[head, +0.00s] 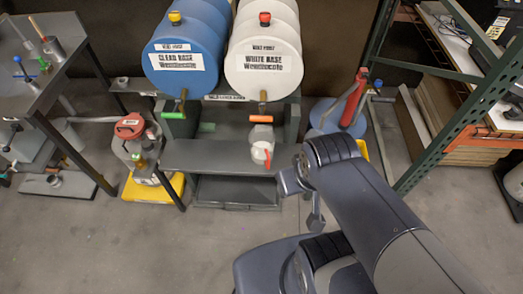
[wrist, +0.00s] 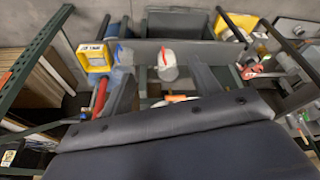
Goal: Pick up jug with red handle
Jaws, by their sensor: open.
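The jug with the red handle (head: 261,148) is pale and translucent and stands on the grey shelf under the white drum. Its red handle faces the front right. The jug also shows in the wrist view (wrist: 166,70), upper middle, framed between my fingers. My gripper (head: 301,198) is in front of the shelf, to the right of and nearer than the jug, apart from it. In the wrist view my gripper (wrist: 163,88) is open, with one dark finger on each side of the picture of the jug and nothing held.
The white drum (head: 263,65) and blue drum (head: 180,70) have taps above the shelf (head: 205,155). A red-lidded can (head: 129,128) stands left, near a yellow tray (head: 150,190). A green rack post (head: 460,110) stands right. The floor in front is clear.

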